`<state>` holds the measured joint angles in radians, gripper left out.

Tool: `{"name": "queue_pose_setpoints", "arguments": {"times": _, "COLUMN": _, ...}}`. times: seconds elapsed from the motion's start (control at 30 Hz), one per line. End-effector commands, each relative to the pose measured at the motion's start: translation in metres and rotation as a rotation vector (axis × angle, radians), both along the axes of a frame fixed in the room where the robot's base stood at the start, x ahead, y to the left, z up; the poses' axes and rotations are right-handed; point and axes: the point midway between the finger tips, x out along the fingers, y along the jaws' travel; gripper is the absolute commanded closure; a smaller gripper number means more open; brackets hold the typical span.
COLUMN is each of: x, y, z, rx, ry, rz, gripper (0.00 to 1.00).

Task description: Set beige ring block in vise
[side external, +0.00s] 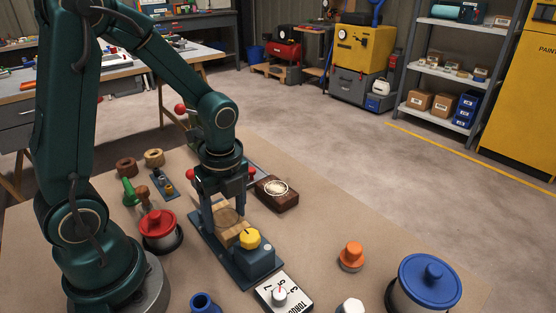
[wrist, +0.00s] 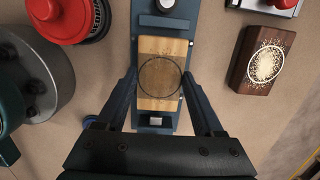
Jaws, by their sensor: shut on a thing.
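The beige ring block (side external: 228,218) is a light wooden block with a dark ring on its top. In the wrist view the block (wrist: 160,80) lies between the two fingers of my gripper (wrist: 161,82), which is shut on it.
A dark brown block with a pale ring (side external: 277,189) lies close beside the vise. A red-lidded pot (side external: 158,228) stands on its other side. A torque card (side external: 284,293) lies in front, with an orange knob (side external: 351,254) and a blue-lidded pot (side external: 428,280) to the right.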

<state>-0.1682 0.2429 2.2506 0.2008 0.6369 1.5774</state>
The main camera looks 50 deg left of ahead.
Motion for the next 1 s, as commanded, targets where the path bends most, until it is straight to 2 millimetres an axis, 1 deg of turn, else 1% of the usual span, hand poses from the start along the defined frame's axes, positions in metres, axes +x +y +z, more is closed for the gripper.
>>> {"name": "queue_pose_setpoints", "arguments": {"times": 0.37, "x": 0.0, "y": 0.0, "z": -0.001, "rx": 0.0, "ry": 0.0, "rz": 0.0, "gripper": 0.91}}
{"name": "queue_pose_setpoints", "arguments": {"times": 0.97, "x": 0.0, "y": 0.0, "z": -0.012, "rx": 0.001, "ry": 0.001, "rz": 0.0, "gripper": 0.91}}
{"name": "queue_pose_setpoints", "arguments": {"times": 1.0, "x": 0.0, "y": 0.0, "z": -0.012, "rx": 0.001, "ry": 0.001, "rz": 0.0, "gripper": 0.27}}
